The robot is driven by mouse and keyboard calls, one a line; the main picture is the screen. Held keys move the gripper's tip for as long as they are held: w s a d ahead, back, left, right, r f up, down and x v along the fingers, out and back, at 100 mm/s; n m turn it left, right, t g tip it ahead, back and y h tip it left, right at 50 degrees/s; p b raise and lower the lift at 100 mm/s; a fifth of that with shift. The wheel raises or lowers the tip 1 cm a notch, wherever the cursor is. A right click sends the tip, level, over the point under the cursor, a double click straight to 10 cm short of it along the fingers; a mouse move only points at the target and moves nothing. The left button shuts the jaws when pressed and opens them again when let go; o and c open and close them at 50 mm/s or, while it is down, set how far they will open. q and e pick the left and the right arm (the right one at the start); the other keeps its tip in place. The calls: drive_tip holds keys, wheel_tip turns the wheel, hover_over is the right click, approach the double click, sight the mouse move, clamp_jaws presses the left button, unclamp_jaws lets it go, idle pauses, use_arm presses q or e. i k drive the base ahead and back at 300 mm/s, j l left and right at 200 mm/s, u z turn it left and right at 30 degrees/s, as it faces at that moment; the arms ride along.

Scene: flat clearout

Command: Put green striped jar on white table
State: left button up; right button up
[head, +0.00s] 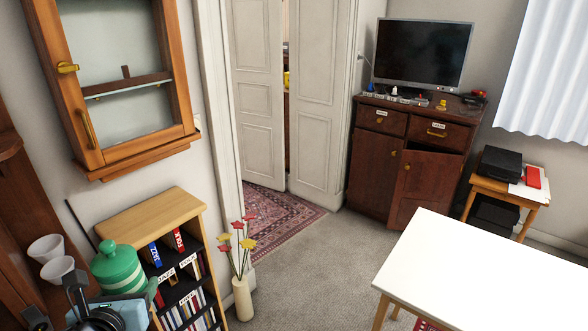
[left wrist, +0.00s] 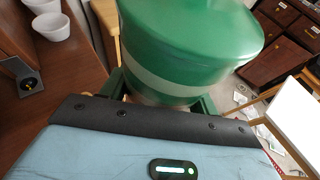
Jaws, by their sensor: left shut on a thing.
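The green striped jar (head: 119,268) with a lid and pale bands shows at the lower left of the head view. It also fills the upper middle of the left wrist view (left wrist: 185,45). My left gripper (head: 136,292) is shut on the jar and holds it upright. The fingers are partly hidden behind the jar and the wrist. The white table (head: 480,265) stands at the lower right of the head view, apart from the jar, and its visible top is bare. Its edge also shows at the right of the left wrist view (left wrist: 294,115). My right gripper is not in view.
A bookshelf (head: 150,215) stands behind the jar. A vase of flowers (head: 243,298) stands on the floor between the shelf and the table. Two white bowls (head: 47,249) are at the far left. Grey carpet lies open in the middle. A dark cabinet (head: 376,160) has an open door.

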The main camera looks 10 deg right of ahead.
sight(491, 295)
drive_tip(key=z, duration=2.7)
drive_tip(key=i, duration=0.65)
